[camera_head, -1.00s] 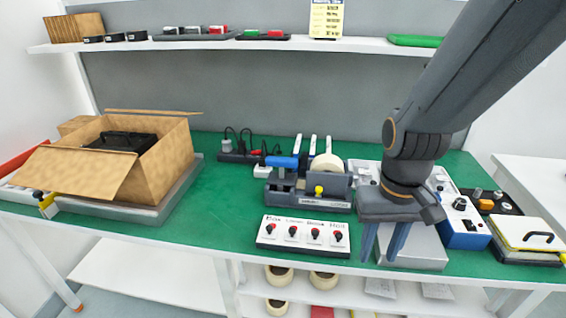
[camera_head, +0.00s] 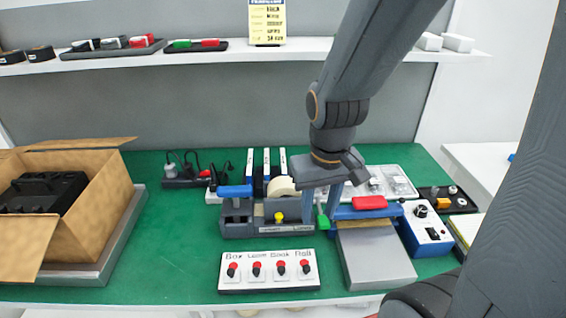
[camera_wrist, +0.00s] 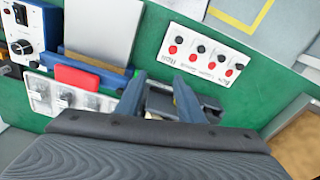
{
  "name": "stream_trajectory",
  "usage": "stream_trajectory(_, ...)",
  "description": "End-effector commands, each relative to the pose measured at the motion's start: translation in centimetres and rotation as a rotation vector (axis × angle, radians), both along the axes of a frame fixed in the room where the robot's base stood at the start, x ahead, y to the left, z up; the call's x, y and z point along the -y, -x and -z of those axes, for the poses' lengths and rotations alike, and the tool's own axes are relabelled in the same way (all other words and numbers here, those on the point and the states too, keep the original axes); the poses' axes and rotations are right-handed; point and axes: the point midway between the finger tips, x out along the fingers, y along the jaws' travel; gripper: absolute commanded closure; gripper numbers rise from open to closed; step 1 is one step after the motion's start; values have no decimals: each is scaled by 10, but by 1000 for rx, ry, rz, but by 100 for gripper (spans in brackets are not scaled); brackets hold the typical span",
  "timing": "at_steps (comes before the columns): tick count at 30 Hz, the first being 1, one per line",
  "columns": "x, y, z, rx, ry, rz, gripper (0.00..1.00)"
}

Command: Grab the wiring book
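Three upright slim items with white spines, like books (camera_head: 266,165), stand in a row at the back of the green bench, behind the tape dispenser. Their labels are too small to read, so I cannot tell which is the wiring book. My gripper (camera_head: 333,205) points down just right of the tape dispenser, in front and to the right of the spines. In the wrist view my gripper (camera_wrist: 158,88) has its two fingers apart with nothing held between them. The spines cannot be made out in the wrist view.
The grey tape dispenser (camera_head: 268,215) and a white button panel (camera_head: 268,270) are close by. A silver plate device (camera_head: 375,258) with a red block (camera_head: 370,202) and a blue knob box (camera_head: 425,228) stand right. An open cardboard box (camera_head: 90,215) is left.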

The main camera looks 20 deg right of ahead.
Motion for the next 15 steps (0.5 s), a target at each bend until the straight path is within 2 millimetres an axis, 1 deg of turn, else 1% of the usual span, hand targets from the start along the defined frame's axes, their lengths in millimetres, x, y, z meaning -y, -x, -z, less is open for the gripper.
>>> stream_trajectory(1,0,1,-23,17,3,-10,66)
stream_trajectory(5,2,-7,-53,60,13,-60,66)
stream_trajectory(8,3,-16,-73,91,30,-133,66)
stream_trajectory(10,4,-26,-86,114,48,-214,66)
stream_trajectory(11,4,-31,-91,123,59,-265,66)
stream_trajectory(12,5,-42,-98,135,82,-356,66)
stream_trajectory(15,6,-72,-99,152,144,-618,66)
